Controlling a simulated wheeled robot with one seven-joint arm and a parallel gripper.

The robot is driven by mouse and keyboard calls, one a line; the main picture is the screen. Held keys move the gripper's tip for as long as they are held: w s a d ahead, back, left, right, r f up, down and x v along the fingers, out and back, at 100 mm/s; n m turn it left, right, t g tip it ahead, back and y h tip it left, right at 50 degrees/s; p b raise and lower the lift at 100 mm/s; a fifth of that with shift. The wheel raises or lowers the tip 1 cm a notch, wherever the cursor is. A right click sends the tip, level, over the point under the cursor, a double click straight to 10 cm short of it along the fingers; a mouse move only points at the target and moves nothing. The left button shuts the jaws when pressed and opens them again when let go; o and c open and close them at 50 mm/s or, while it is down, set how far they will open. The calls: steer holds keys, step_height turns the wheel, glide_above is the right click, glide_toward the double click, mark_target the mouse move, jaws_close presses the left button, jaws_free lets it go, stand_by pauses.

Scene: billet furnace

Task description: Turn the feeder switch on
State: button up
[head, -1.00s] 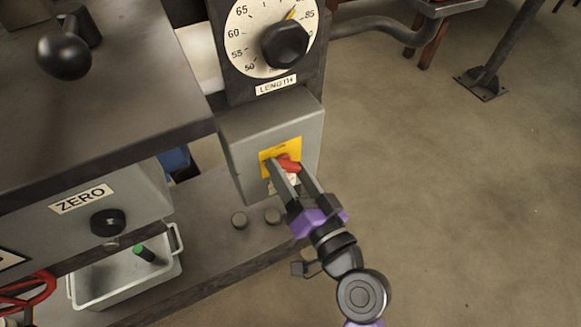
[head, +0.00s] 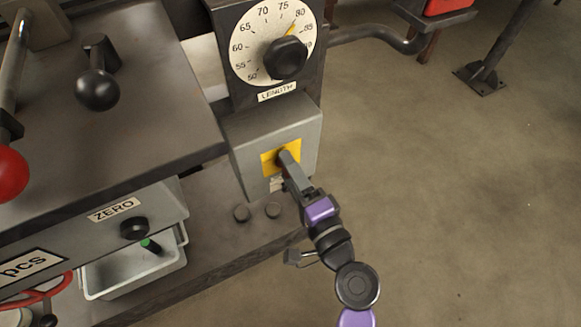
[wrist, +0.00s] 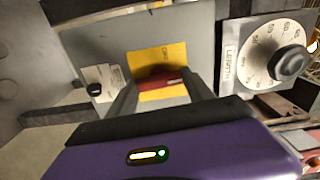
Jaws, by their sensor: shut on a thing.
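The feeder switch is a red handle (wrist: 163,82) on a yellow plate (head: 269,163), fixed to the front of a grey box (head: 245,143). The plate also shows in the wrist view (wrist: 172,58), with small lettering too blurred to read. My gripper (head: 286,157) reaches the switch from the lower right. In the wrist view its two fingers (wrist: 160,86) stand on either side of the red handle and are shut on it. In the head view the fingers line up one behind the other and hide the handle.
Above the box is a LENGTH dial (head: 265,42) with a black knob. At left are the ZERO panel (head: 118,212), a black ball lever (head: 97,90) and a red ball (head: 10,174). A grey tray (head: 120,290) stands below. Open floor lies at right.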

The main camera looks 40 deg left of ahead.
steer(key=shift+f+m, duration=0.1)
steer(key=shift+m, duration=0.4)
steer(key=o, duration=1.4)
steer(key=shift+c, duration=0.2)
steer(key=shift+d, duration=0.1)
steer(key=v, duration=0.7)
steer(key=shift+d+p, duration=0.3)
